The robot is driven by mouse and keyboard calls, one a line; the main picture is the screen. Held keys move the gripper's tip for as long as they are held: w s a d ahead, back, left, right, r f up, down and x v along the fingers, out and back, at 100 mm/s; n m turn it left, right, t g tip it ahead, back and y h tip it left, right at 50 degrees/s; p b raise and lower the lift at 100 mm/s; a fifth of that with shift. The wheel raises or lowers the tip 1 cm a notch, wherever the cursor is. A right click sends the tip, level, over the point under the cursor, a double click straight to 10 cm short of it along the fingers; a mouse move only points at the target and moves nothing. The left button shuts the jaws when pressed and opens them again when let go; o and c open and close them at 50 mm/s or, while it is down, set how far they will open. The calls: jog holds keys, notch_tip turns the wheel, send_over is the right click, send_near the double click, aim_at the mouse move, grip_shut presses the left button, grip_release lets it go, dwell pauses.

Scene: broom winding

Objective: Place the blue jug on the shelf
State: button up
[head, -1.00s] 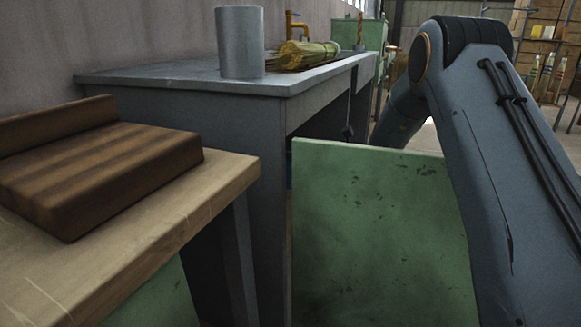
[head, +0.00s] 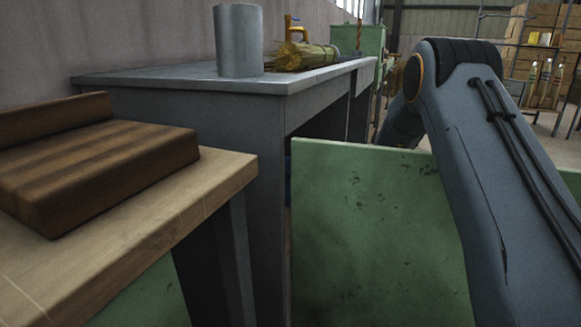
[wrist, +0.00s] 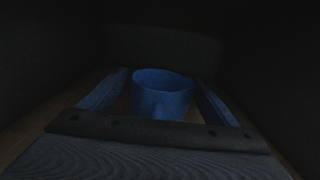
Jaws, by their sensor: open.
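The blue jug (wrist: 162,94) shows in the dim wrist view, just ahead of my gripper (wrist: 161,78). My gripper is open, with one finger to the left and one to the right of the jug. The jug appears to be between the fingertips or just beyond them; the dark picture does not show whether they touch it. Its lower part is hidden behind the dark bar of my gripper. A dark enclosure surrounds it, and I cannot tell whether this is the shelf. In the head view my gripper is hidden and the jug cannot be made out.
A green panel (head: 370,240) stands before my arm. A grey table (head: 190,80) carries a metal cylinder (head: 238,42) and a straw bundle (head: 300,56). A wooden bench (head: 130,235) with a brown wooden block (head: 100,165) is at the left. A rack stands far right.

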jog(key=p+v, duration=0.5)
jog(key=v, duration=0.7)
jog(key=shift+r, duration=0.2)
